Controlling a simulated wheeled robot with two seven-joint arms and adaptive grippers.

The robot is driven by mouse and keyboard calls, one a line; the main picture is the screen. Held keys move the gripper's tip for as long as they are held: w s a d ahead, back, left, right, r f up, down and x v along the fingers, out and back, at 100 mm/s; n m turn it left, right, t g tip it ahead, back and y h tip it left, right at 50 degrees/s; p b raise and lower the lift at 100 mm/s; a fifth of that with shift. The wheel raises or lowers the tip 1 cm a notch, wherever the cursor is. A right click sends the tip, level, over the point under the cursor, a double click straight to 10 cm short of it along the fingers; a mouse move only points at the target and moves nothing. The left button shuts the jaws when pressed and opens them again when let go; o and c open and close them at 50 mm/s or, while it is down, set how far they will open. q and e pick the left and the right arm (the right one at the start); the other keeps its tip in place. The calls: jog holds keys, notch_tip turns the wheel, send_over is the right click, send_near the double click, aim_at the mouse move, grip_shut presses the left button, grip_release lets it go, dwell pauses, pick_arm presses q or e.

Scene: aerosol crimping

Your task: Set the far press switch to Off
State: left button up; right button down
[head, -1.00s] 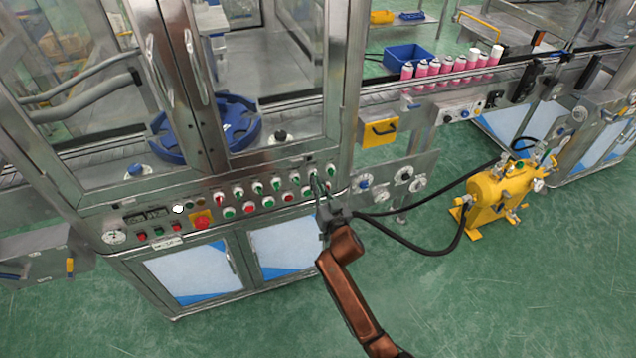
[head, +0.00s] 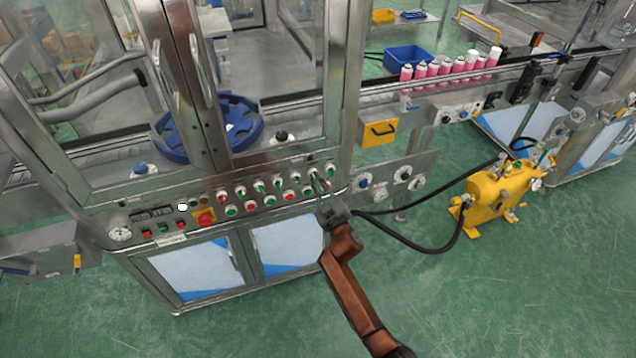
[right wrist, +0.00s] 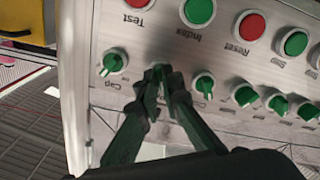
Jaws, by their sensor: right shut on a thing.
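My right gripper (head: 318,183) is at the right end of the control panel (head: 222,222). In the right wrist view its two dark green fingers (right wrist: 161,75) are shut on a green selector switch in the row, between the switch marked Cap (right wrist: 113,62) and another green switch (right wrist: 204,85). The fingers cover most of the held switch. Its label is hidden, so I cannot read its name or its setting. The panel's lettering appears upside down in the wrist view. My left gripper is not in view.
Close beside the switch row are push buttons: red Test (right wrist: 137,3), green Index (right wrist: 199,10) and red Reset (right wrist: 250,25). A red emergency button (head: 205,218) is further left. A yellow pump (head: 492,192) with black hoses stands right of my arm on open green floor.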

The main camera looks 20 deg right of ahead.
dwell(0.5)
jog(key=c, duration=2.1)
grip_release()
jog(key=s, duration=1.2)
jog(key=shift+d, duration=0.2)
